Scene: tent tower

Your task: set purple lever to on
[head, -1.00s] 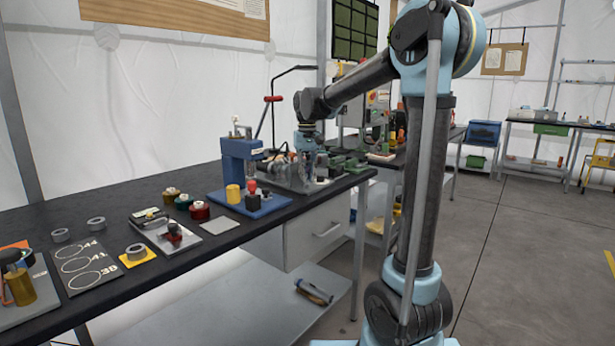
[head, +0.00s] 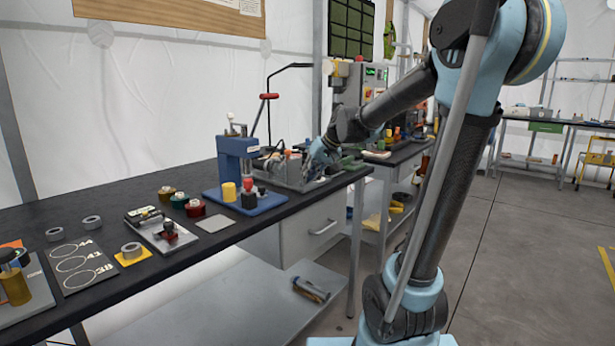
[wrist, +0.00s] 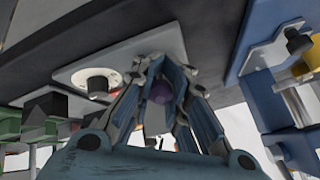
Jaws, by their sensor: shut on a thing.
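The purple lever (wrist: 160,92) shows as a round purple knob between the fingers in the wrist view. My gripper (wrist: 163,75) is shut on it, with fingers on both sides. A pale mounting plate (wrist: 118,58) lies behind the fingers. In the head view my gripper (head: 322,158) is at the grey equipment near the right end of the black workbench. The lever is hidden there, and its on or off marks cannot be read.
A round white dial (wrist: 98,83) sits beside the fingers in the wrist view. A blue fixture with a yellow part (wrist: 298,43) stands at the right. In the head view a blue press (head: 238,165) stands left of my gripper on the workbench (head: 110,195).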

